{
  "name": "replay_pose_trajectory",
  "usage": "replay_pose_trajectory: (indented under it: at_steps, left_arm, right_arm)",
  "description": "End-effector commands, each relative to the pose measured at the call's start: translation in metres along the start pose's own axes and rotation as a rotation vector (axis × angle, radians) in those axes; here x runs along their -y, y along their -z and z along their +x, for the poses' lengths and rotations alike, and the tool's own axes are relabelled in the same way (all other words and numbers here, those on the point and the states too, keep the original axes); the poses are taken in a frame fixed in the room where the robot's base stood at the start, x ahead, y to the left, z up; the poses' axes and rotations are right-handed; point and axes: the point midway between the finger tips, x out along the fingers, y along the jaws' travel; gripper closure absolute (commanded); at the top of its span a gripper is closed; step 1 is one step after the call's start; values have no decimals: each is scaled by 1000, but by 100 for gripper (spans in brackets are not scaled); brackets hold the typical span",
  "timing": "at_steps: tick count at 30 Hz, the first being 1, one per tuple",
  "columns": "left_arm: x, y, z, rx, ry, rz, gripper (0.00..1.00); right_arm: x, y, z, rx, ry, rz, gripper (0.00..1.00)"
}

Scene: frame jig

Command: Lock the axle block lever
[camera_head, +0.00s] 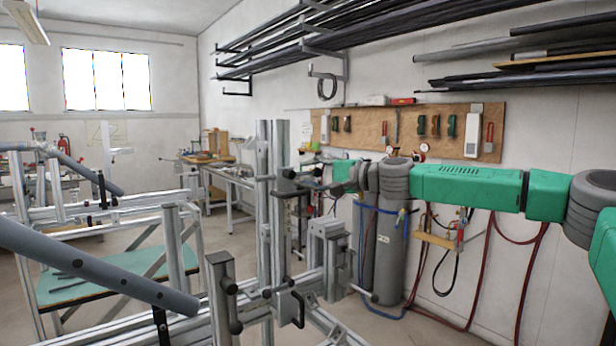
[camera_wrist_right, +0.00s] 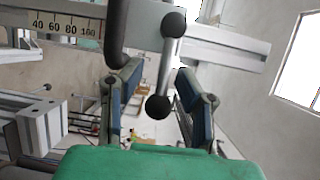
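My right gripper (camera_wrist_right: 158,92) is open. Its two blue-padded fingers stand on either side of the lever's lower ball, with gaps visible on both sides. In the head view, my right gripper (camera_head: 315,184) reaches in from the right to the upright aluminium column (camera_head: 271,215), where a small dark knob shows. Its fingertips are small and partly hidden there. My left gripper is not in view.
A large grey tube (camera_head: 95,268) crosses the lower left foreground. Aluminium rails and clamp blocks with black handles (camera_head: 298,308) stand below the right gripper. Grey cylinders (camera_head: 378,250) with hoses stand behind. A ruler scale (camera_wrist_right: 75,27) shows at upper left in the wrist view.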

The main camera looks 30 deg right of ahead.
Motion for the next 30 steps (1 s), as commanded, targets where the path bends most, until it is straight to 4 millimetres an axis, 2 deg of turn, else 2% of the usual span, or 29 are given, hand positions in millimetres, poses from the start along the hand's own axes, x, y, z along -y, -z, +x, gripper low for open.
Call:
replay_pose_trajectory:
  at_steps: [7,8,9,10,30]
  left_arm:
    - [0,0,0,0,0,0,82]
    - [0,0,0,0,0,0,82]
    - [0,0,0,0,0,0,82]
    - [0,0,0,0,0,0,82]
    - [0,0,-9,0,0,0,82]
  right_arm:
    - [1,-2,2,1,-1,-2,70]
    - [1,-2,2,1,-1,-2,77]
    - [1,-3,2,1,-1,-2,91]
    - [1,-3,2,1,-1,-2,100]
    - [1,-4,3,3,-31,-59,100]
